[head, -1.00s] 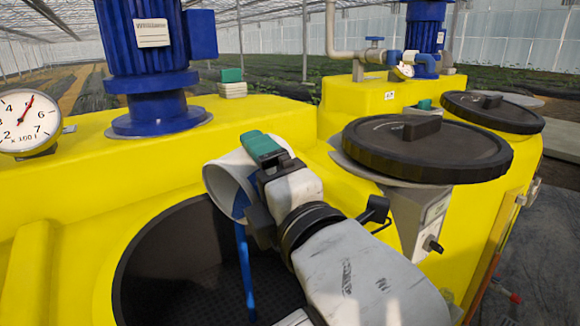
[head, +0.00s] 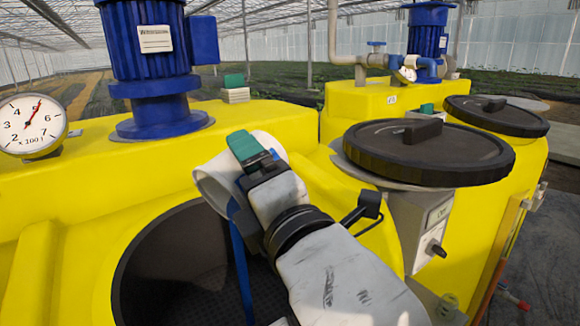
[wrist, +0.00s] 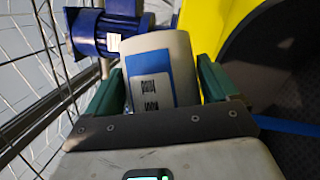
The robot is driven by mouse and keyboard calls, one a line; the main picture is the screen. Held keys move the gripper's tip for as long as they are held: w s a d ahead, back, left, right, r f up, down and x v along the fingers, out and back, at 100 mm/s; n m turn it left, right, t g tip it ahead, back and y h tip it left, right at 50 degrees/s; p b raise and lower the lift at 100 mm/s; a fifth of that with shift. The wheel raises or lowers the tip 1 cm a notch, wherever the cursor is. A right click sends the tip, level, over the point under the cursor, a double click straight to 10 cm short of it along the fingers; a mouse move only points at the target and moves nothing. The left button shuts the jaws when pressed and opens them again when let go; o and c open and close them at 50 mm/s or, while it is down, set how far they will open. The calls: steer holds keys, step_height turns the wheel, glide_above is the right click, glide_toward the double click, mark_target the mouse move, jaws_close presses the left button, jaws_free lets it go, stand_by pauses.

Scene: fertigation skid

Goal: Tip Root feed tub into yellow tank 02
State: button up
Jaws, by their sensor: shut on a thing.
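The white tub (head: 213,182) is held tilted well over, mouth to the left, above the dark round opening (head: 160,275) of the near yellow tank (head: 60,190). A blue stream (head: 241,270) runs from its mouth down into the opening; it also shows in the wrist view (wrist: 285,125). My gripper (head: 257,155) is shut on the tub, its green fingers on either side in the wrist view (wrist: 160,88). There the tub (wrist: 158,52) shows a blue and white label with "Root" partly readable. I cannot read a tank number, and the tub's inside is hidden.
A black lid (head: 430,152) sits just right of my gripper, above a grey box (head: 425,225). A blue motor (head: 150,70) and a gauge (head: 32,125) stand at the left. A second yellow tank (head: 375,97) with a black lid (head: 495,115) is behind.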

steer(key=shift+w+a+f, duration=0.35)
steer(key=shift+w+f, duration=0.05)
steer(key=shift+f, duration=0.25)
steer(key=shift+a+r, duration=0.15)
steer(key=shift+a, duration=0.05)
steer(key=shift+s, duration=0.1)
steer(key=shift+s+n+y+b, duration=0.4)
steer(key=shift+s+n+b, duration=0.25)
steer(key=shift+n, duration=0.35)
steer(key=shift+w, duration=0.1)
steer(key=shift+r, duration=0.2)
steer(key=shift+a+r, duration=0.1)
steer(key=shift+r, duration=0.55)
